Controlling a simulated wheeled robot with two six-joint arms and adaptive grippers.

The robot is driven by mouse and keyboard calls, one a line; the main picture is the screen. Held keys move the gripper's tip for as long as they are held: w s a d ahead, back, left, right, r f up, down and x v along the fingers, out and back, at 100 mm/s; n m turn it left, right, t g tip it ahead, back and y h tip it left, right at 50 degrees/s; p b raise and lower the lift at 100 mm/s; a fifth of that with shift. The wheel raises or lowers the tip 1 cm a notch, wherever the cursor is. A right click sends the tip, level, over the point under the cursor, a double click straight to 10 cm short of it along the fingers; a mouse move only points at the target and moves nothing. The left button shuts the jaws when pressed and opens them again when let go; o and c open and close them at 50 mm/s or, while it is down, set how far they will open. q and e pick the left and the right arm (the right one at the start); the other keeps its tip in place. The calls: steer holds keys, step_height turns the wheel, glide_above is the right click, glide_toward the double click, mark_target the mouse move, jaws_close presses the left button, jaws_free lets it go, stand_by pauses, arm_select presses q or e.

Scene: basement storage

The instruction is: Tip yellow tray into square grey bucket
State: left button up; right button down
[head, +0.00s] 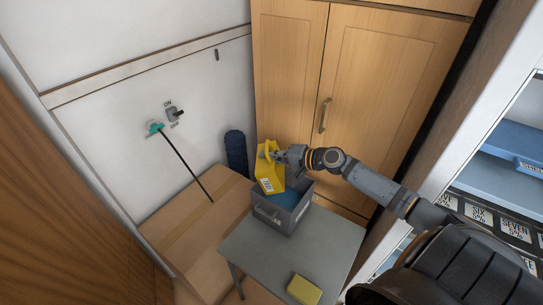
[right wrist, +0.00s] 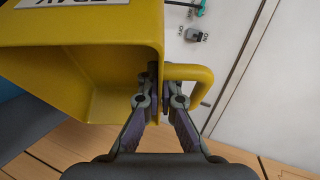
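The yellow tray (head: 268,172) is tilted steeply above the left side of the square grey bucket (head: 283,212) in the head view. The bucket stands on a small grey table, and something blue shows inside it. My right gripper (head: 277,155) is at the tray's upper edge. In the right wrist view my right gripper (right wrist: 156,88) is shut on the yellow tray (right wrist: 90,65), at its wall beside the looped handle (right wrist: 195,76). The visible part of the tray's inside looks empty. My left gripper is not in view.
The grey table (head: 320,245) has a yellow block (head: 304,289) near its front edge. A wooden cabinet (head: 370,90) closes the back. Shelves (head: 500,185) are at right.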

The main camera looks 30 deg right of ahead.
mark_target(257, 159)
steer(key=a+g+h+p, duration=0.1)
steer(key=p, duration=0.1)
steer(key=w+a+g+h+p, duration=0.1)
steer(key=p, duration=0.1)
steer(key=w+a+n+p, duration=0.1)
steer(key=p, duration=0.1)
steer(key=shift+f+g+h+p, duration=0.25)
steer(key=shift+g+h+p, duration=0.05)
steer(key=shift+g+h, duration=0.1)
steer(key=f+g+h+p, duration=0.1)
steer(key=h, duration=0.1)
steer(key=a+f+n+g+h+p, duration=0.1)
steer(key=f+g+h+p, duration=0.1)
steer(key=w+f+n+g+h+p, duration=0.1)
steer(key=f+g+h+p, duration=0.1)
steer(key=shift+a+f, duration=0.25)
steer(key=shift+f+g+h, duration=0.3)
steer(key=shift+f+h, duration=0.15)
steer(key=shift+h, duration=0.15)
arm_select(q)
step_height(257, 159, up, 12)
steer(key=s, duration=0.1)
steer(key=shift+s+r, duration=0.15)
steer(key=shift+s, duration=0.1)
arm_select(e)
steer(key=shift+d, duration=0.1)
